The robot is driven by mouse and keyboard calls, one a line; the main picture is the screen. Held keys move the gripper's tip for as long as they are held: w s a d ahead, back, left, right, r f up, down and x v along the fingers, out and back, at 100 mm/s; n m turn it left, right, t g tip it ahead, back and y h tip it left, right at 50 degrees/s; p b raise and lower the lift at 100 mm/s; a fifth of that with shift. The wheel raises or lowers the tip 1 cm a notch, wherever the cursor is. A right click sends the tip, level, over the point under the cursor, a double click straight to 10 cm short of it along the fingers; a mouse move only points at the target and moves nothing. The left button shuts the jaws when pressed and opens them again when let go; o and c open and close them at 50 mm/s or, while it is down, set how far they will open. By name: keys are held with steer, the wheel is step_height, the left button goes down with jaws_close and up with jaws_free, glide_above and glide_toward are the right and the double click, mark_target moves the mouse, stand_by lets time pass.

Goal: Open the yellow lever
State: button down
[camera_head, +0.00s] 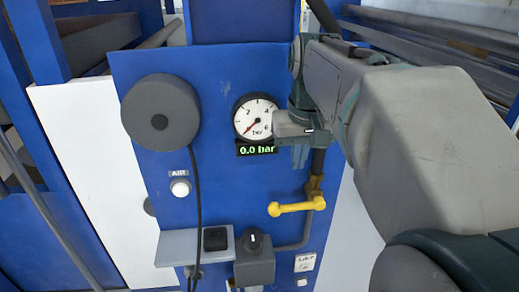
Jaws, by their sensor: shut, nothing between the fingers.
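The yellow lever (290,208) sits on the lower right of the blue panel (222,110). Its handle points left, roughly horizontal, from a valve on a dark vertical pipe. My gripper (294,158) is above the lever and below the gauge's right side, pointing down and apart from the lever. Its fingers look close together, with nothing seen between them. My arm comes in from the right and covers the panel's upper right part.
A round pressure gauge (257,117) has a display (257,149) reading 0.0 bar. A white button (180,187), a grey shelf (190,246) and a switch box (254,262) are lower down.

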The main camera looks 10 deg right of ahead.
mark_target(289, 206)
steer(key=w+f, duration=0.1)
steer(key=f, duration=0.3)
steer(key=f+p, duration=0.1)
steer(key=f, duration=0.4)
steer(key=w+f, duration=0.1)
steer(key=f, duration=0.3)
steer(key=shift+w+f, duration=0.35)
steer(key=shift+f, duration=0.05)
steer(key=shift+f, duration=0.15)
